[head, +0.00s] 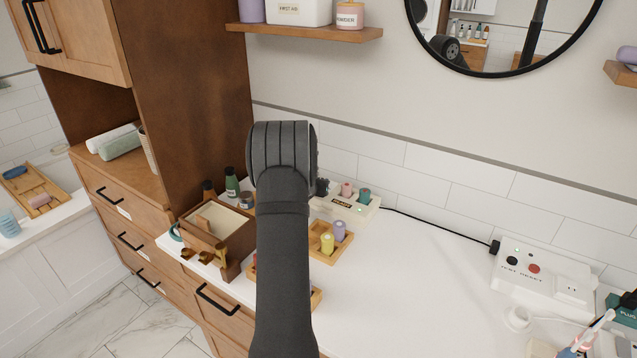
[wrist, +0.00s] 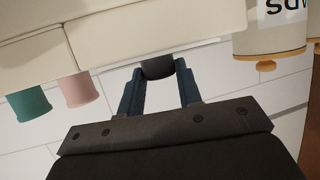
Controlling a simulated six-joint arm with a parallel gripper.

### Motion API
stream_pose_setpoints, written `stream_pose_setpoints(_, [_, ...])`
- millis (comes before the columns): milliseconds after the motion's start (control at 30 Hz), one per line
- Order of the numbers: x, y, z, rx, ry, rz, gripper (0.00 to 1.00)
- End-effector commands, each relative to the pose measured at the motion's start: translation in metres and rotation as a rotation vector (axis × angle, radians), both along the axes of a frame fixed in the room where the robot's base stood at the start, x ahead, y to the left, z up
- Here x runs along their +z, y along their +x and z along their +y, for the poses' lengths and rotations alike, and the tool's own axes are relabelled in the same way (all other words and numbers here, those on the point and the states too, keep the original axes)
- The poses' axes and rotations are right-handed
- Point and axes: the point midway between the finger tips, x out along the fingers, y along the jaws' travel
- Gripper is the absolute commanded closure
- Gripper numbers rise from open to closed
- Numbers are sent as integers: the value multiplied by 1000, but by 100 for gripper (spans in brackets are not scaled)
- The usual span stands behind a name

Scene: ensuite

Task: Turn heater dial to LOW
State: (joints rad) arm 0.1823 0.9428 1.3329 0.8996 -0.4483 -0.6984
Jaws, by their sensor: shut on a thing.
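The heater is a cream box (head: 348,213) on the white counter near the wall, with a pink roller (head: 347,189) and a teal roller (head: 364,196) standing on it. In the wrist view, turned upside down, its cream body (wrist: 150,38) fills the top, with the teal roller (wrist: 28,103) and pink roller (wrist: 80,90) at left. My gripper (wrist: 160,75) is shut on a dark round dial (wrist: 157,67), one blue finger on each side. The dial's setting cannot be read. In the head view my arm hides most of the gripper.
A small wooden tray (head: 316,250) with yellow and purple rollers is in front of the heater. A wooden box (head: 235,244) and bottles stand left. A white jar (wrist: 270,38) is close right in the wrist view.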

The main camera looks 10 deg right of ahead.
Motion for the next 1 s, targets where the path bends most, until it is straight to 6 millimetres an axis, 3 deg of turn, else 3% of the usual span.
stream_pose_setpoints(667, [5, 2, 2, -94, -1, -3, 91])
stream_pose_setpoints(700, [5, 2, 2, -94, -1, -3, 62])
stream_pose_setpoints(767, [4, 2, 2, -94, -1, -2, 50])
stream_pose_setpoints(800, [4, 2, 2, -94, 0, -1, 46])
stream_pose_setpoints(1000, [2, 1, 2, -95, 1, 2, 46])
